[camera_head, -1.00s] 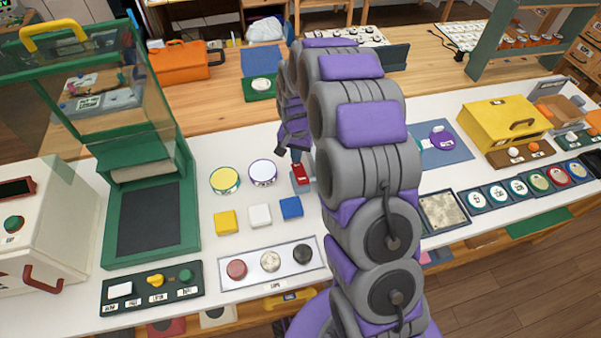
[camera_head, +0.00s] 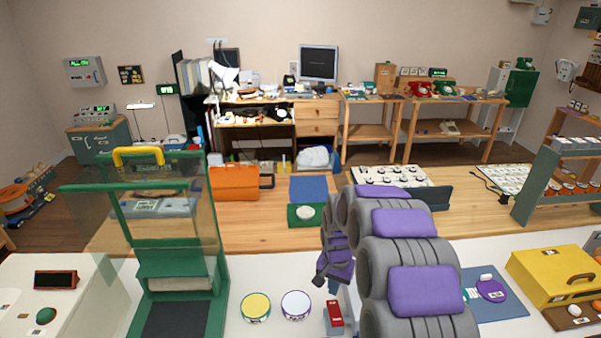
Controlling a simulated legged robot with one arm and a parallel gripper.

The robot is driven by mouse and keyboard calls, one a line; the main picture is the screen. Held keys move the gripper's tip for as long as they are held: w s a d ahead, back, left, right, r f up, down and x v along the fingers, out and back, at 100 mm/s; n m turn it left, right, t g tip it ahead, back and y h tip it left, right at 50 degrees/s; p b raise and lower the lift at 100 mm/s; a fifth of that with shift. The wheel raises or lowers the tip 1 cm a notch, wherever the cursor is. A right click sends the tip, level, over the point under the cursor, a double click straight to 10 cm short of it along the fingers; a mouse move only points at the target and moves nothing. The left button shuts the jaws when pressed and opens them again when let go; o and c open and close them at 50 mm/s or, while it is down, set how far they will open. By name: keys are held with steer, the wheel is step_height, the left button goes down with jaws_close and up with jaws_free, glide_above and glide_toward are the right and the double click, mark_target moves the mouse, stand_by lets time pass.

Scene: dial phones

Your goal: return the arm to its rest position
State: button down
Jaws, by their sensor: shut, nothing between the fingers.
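My arm (camera_head: 412,250), grey with purple panels, rises from the bottom edge right of the middle and folds over toward the table. My gripper (camera_head: 326,282) hangs at its far end, pointing down, small and partly hidden by my own links. Its fingers look closed and hold nothing. It shows just above and behind a red switch (camera_head: 334,315) on the white table (camera_head: 270,272). I cannot tell whether it touches the switch.
Yellow (camera_head: 256,306) and white (camera_head: 296,304) round buttons lie left of the switch. A green-framed clear case (camera_head: 214,235) stands left, a yellow box (camera_head: 555,273) right. An orange toolbox (camera_head: 234,182) and desks (camera_head: 318,118) with phones are farther back.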

steer(key=s+r+n, duration=0.2)
steer(key=s+r, duration=0.7)
steer(key=s+r+n, duration=0.1)
steer(key=s+r, duration=0.2)
steer(key=s, duration=0.7)
steer(key=s+r+n+g, duration=0.1)
steer(key=s+r, duration=0.1)
steer(key=s, duration=0.8)
steer(key=s+r+n, duration=0.2)
steer(key=s+r, duration=0.1)
steer(key=s, duration=0.7)
steer(key=shift+r+g, duration=0.35)
steer(key=shift+g, duration=0.05)
